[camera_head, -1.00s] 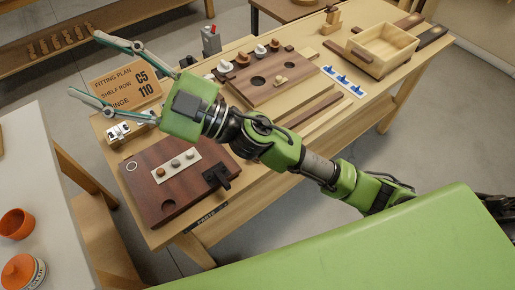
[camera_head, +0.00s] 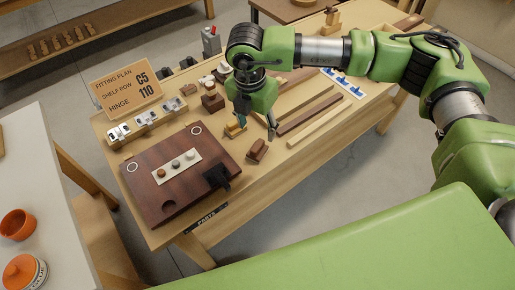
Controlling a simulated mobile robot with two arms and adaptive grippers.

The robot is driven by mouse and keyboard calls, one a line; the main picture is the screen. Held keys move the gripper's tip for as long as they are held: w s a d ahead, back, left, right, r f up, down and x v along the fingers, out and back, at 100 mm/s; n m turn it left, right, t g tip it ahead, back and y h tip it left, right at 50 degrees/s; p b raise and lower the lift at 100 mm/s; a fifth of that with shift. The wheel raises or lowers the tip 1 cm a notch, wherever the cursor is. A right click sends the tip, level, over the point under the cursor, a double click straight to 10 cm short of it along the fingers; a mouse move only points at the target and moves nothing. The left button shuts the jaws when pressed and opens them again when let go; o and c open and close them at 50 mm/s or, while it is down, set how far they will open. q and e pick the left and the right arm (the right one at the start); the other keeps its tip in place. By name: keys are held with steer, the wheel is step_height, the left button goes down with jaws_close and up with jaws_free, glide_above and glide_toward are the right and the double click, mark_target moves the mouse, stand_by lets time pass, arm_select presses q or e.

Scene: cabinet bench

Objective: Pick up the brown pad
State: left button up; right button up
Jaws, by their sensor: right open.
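A small round brown pad (camera_head: 160,174) sits at the left end of a white strip (camera_head: 186,172). A grey pad (camera_head: 176,164) and a darker grey-green pad (camera_head: 190,155) sit beside it in the row. The strip lies on a dark brown board (camera_head: 150,194) at the bench's near left. My right gripper (camera_head: 253,132) points down over the bench, right of the board and apart from the brown pad. Its fingers are spread, with nothing seen between them. My left gripper is not in view.
A small brown block (camera_head: 257,150) lies just below my right gripper. A black handle-like piece (camera_head: 217,177) stands at the board's right side. Small metal hinges (camera_head: 146,117) and a fitting-plan sign (camera_head: 127,88) are behind the board. Long wooden strips (camera_head: 310,115) lie to the right.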

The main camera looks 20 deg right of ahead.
mark_target(258, 145)
steer(key=f, duration=0.5)
steer(key=shift+w+d+f+p, duration=0.1)
steer(key=shift+w+d+p, duration=0.1)
steer(key=shift+p, duration=0.2)
step_height(258, 145, down, 5)
steer(key=shift+r+p, duration=0.1)
steer(key=shift+p, duration=0.85)
steer(key=shift+f, duration=0.35)
steer(key=c, duration=1.2)
